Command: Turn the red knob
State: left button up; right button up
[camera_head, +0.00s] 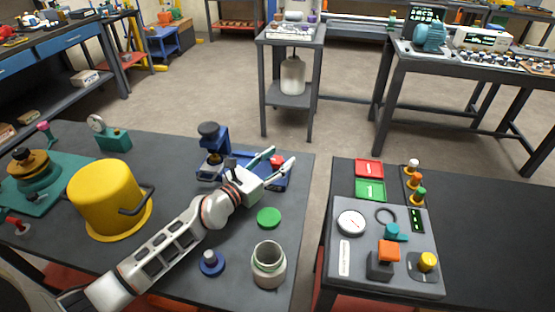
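A small red knob (277,161) shows at the right end of a blue vise-like device (212,165), near the right edge of the left table. My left arm reaches in from the lower left, and its gripper (282,157) is at the knob. The two fingers are spread, one on each side of the red knob. I cannot tell whether either finger touches it. The gripper and wrist hide part of the blue device. My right gripper is not in view.
A yellow pot (105,200), a green disc (268,217), a blue knobbed piece (211,263) and an open jar (268,265) stand on the left table. A grey control panel (345,270) is on the right table, across a gap.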

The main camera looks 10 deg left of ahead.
pick_arm(q)
jog(key=v, duration=1.2)
dwell(0.6)
